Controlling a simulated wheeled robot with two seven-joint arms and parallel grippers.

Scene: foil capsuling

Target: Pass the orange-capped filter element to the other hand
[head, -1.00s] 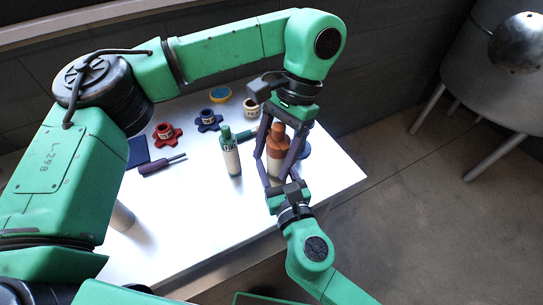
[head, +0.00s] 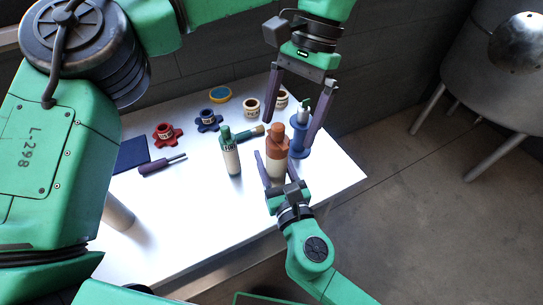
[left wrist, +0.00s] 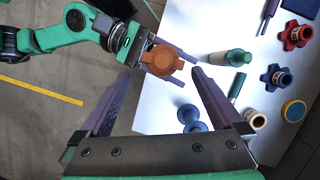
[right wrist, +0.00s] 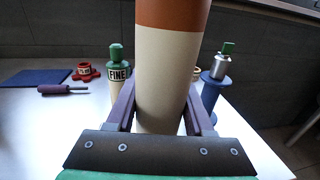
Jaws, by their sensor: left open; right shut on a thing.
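The orange-capped filter element (head: 276,155) has a cream body and an orange top, and is upright. My right gripper (head: 272,168) is shut around its cream body; the right wrist view shows the body (right wrist: 165,75) between the two fingers. My left gripper (head: 296,112) is open and empty, above and behind the element in the head view. In the left wrist view the orange cap (left wrist: 162,62) shows beyond the spread fingers, apart from them. The element's lower end is partly hidden by my right gripper in the head view.
A green-capped bottle labelled FINE (head: 230,155) stands left of the element. A blue spool with a silver, green-topped piece (head: 299,135) stands just right. Red (head: 166,134) and blue (head: 208,120) knobs, a screwdriver (head: 162,165) and a dark blue pad (head: 130,153) lie left.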

